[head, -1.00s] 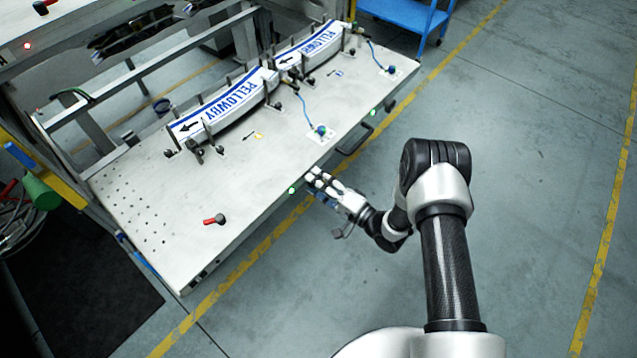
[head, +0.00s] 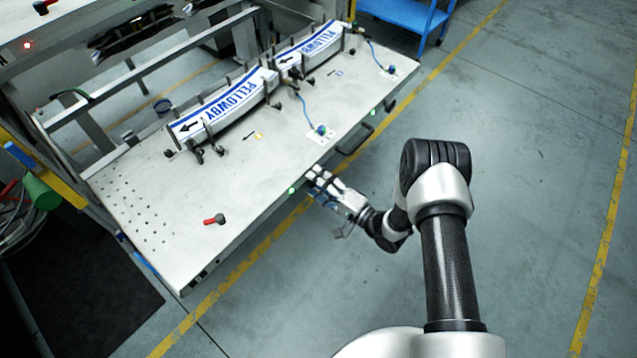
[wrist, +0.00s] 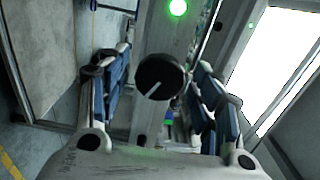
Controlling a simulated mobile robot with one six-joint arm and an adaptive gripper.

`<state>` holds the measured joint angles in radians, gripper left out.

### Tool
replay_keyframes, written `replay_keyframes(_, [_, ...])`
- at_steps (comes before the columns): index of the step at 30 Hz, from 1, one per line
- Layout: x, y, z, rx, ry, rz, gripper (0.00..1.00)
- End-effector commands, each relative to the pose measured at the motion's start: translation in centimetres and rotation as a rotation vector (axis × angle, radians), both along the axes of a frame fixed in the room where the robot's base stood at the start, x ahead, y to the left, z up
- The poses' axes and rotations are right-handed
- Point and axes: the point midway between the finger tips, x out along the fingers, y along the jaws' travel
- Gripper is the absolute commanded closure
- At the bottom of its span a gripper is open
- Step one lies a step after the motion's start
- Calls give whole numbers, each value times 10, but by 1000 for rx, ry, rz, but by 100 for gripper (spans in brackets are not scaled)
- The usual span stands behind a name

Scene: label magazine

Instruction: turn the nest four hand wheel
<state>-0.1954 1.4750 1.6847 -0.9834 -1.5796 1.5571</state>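In the wrist view, a round black hand wheel (wrist: 160,77) with a white pointer line sits on the narrow grey front edge (wrist: 170,35) of the table. My gripper (wrist: 162,66) is open, with one blue-padded finger on each side of the wheel. Gaps show between the fingers and the wheel, so I see no contact. In the head view my gripper (head: 316,175) is at the table's front edge, and the wheel is hidden there. No nest number is readable.
A lit green lamp (wrist: 178,8) is just beyond the wheel. The table top (head: 150,200) carries two label-bearing magazines (head: 225,106) and a red-handled lever (head: 214,219). A black handle (head: 355,139) sticks out from the front edge. The floor (head: 530,150) is clear.

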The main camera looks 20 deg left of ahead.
Motion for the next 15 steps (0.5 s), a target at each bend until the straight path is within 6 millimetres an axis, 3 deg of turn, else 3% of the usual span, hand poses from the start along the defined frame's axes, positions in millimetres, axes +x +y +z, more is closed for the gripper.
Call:
replay_keyframes(10, [0, -1, 0, 1, -1, -1, 36])
replay_keyframes(15, [-5, -16, 0, -1, 0, -4, 36])
